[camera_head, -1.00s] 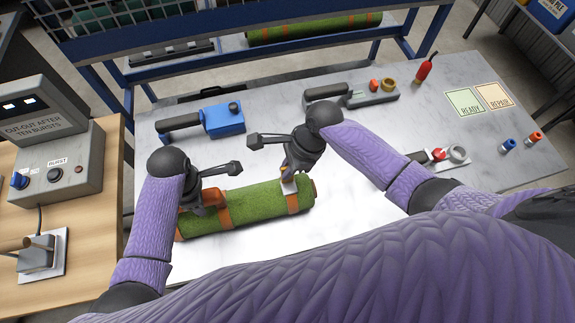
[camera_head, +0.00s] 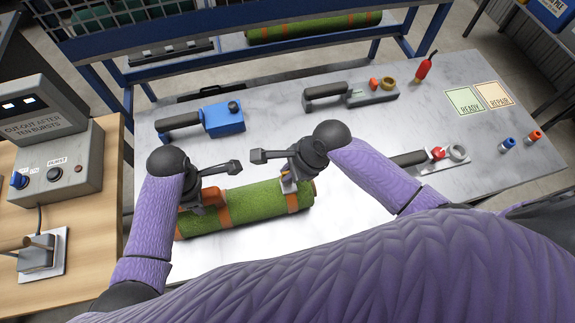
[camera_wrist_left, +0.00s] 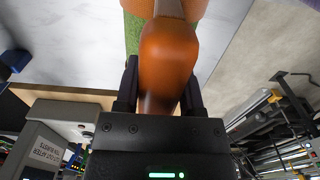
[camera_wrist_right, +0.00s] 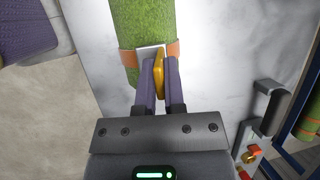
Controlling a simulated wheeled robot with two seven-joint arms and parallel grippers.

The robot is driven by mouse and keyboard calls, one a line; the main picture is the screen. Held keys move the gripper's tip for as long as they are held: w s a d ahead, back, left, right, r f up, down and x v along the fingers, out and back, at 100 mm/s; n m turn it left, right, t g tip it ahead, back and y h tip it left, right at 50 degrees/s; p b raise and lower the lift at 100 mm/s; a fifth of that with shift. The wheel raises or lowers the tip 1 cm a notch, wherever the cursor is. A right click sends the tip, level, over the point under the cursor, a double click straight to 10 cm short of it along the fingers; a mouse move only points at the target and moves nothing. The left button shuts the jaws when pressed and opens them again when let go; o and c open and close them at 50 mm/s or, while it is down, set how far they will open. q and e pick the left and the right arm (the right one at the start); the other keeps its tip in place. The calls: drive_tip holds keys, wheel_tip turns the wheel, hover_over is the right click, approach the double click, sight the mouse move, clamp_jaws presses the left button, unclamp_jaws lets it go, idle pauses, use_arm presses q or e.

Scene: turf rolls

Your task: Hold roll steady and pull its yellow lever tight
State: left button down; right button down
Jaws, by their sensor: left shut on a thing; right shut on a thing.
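The green turf roll (camera_head: 258,204) lies on the pale table with orange straps around it. My left gripper (camera_head: 203,199) is at the roll's left part. In the left wrist view my left gripper (camera_wrist_left: 158,95) is shut on an orange handle (camera_wrist_left: 166,58) on the roll. My right gripper (camera_head: 288,180) is at the roll's right end. In the right wrist view its fingers (camera_wrist_right: 158,85) are shut on the yellow lever (camera_wrist_right: 159,75), beside a pale buckle plate on an orange strap (camera_wrist_right: 170,50). The jaws largely hide the lever in the head view.
Behind the roll are a blue tool (camera_head: 222,119) and a grey tool (camera_head: 355,95). A red bottle (camera_head: 424,67) and the READY card (camera_head: 465,101) and REPAIR card (camera_head: 493,95) are to the right. A grey control box (camera_head: 65,160) stands at left.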

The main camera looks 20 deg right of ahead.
drive_tip(key=s+t, duration=0.1)
drive_tip(key=s+f+t, duration=0.1)
drive_tip(key=t, duration=0.1)
drive_tip(key=shift+s+a+n, duration=0.1)
drive_tip(key=shift+n, duration=0.2)
drive_tip(key=t, duration=0.1)
drive_tip(key=s+t, duration=0.1)
drive_tip(key=t, duration=0.1)
drive_tip(key=shift+s+f+n, duration=0.1)
drive_tip(key=shift+f+n, duration=0.2)
drive_tip(key=shift+f, duration=0.1)
drive_tip(key=shift+s+a+f+n+t+y, duration=0.1)
drive_tip(key=shift+s+f+n+t, duration=0.2)
drive_tip(key=shift+t, duration=0.5)
drive_tip(key=shift+s+f+n+t+y, duration=0.1)
drive_tip(key=shift+s+f+n+t, duration=0.1)
drive_tip(key=shift+f+t, duration=0.45)
drive_tip(key=shift+s+a+f+n+t+y, duration=0.15)
drive_tip(key=shift+s+n+t, duration=0.1)
drive_tip(key=shift+t, duration=0.7)
drive_tip(key=shift+d, duration=0.1)
drive_tip(key=c, duration=0.7)
unclamp_jaws()
drive_tip(key=shift+d, duration=0.1)
